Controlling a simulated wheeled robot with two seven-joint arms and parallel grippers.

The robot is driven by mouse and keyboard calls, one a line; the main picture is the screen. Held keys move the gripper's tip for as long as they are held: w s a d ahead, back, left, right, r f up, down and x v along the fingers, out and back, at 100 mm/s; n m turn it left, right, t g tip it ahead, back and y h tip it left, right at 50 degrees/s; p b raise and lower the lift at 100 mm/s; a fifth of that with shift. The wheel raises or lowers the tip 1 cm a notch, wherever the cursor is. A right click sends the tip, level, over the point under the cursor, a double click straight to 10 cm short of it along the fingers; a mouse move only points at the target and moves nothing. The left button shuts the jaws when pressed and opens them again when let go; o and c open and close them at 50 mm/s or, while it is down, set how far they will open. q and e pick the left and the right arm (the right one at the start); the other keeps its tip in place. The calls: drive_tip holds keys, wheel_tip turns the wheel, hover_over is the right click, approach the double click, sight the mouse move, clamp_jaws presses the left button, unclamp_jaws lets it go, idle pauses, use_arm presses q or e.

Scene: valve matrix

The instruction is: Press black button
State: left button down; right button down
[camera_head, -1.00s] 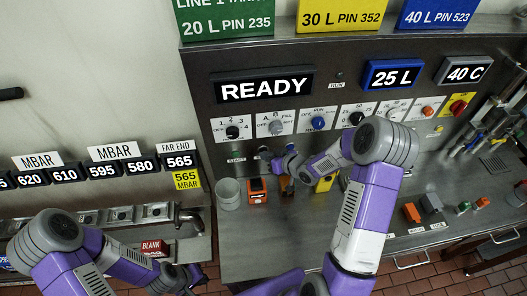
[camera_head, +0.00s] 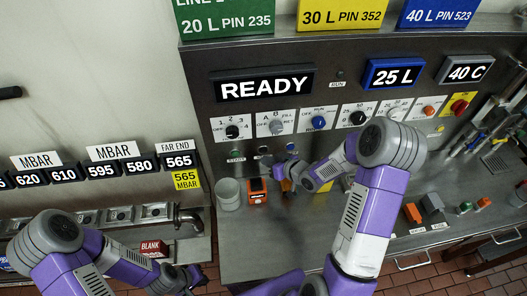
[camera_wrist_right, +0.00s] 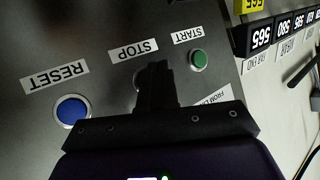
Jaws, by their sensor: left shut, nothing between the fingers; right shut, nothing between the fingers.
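The black button (camera_head: 264,151) is under the STOP label on the panel's lower left, between the green START button (camera_head: 236,157) and the blue RESET button (camera_head: 291,147). In the right wrist view, a dark edge of the black button (camera_wrist_right: 138,78) shows beside my fingers, which hide most of it. My right gripper (camera_head: 281,168) is shut and empty, in front of the panel and a little below the button in the head view; its shut fingers also show in the right wrist view (camera_wrist_right: 157,72). My left gripper (camera_head: 192,278) is shut and empty at the lower left.
A row of knobs (camera_head: 318,122) sits above the buttons, under a READY display (camera_head: 263,86). A pale cup (camera_head: 229,195) and an orange block (camera_head: 257,191) stand on the steel counter (camera_head: 262,245) below. The counter's front is mostly clear.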

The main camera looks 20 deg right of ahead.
drive_tip(key=s, duration=0.2)
drive_tip(key=s+a+b, duration=0.1)
drive_tip(key=s, duration=0.1)
drive_tip(key=shift+s, duration=0.1)
idle(1.4)
